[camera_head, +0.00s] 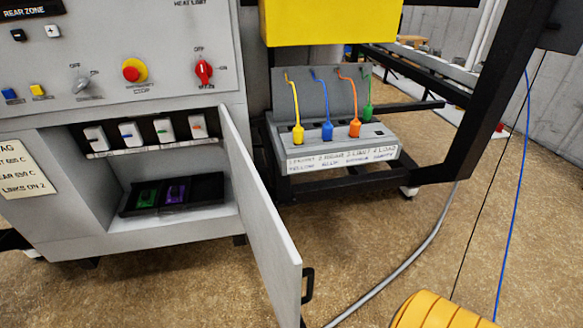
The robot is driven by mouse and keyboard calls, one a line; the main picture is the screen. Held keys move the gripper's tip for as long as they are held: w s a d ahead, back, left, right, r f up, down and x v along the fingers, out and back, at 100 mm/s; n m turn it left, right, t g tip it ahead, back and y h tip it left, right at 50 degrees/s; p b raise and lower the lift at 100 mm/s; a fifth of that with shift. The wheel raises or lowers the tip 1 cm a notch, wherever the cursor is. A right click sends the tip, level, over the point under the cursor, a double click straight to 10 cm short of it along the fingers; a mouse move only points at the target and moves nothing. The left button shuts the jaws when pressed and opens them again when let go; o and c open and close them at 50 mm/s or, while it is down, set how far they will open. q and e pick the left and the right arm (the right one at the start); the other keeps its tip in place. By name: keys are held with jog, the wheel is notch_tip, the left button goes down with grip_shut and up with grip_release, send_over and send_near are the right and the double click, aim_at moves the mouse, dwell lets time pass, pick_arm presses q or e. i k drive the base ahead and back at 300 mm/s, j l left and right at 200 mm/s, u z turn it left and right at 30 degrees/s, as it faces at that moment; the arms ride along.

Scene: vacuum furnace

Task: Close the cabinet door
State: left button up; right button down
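The grey cabinet door (262,215) stands open, hinged at the right side of the cabinet opening and swung out toward me. Its black handle (308,284) is on the free edge at the lower right. The open cabinet (172,224) shows a row of white switches (129,133) on its upper ledge. A black tray (208,188) with a green item and a purple item lies on its floor. Neither of my grippers shows in the head view, so their state is hidden.
A grey box (325,153) with coloured plugs stands right of the cabinet on a black frame (442,181). A grey hose (432,238) runs along the floor near the door. A yellow ribbed object (437,311) is at the bottom right. Brown floor (375,230) is open between.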

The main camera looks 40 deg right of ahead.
aim_at(279, 264)
jog(key=i+l, duration=0.1)
jog(key=l, duration=0.3)
jog(key=i+l, duration=0.1)
jog(key=l, duration=0.65)
jog(key=i+l, duration=0.15)
jog(key=l, duration=0.25)
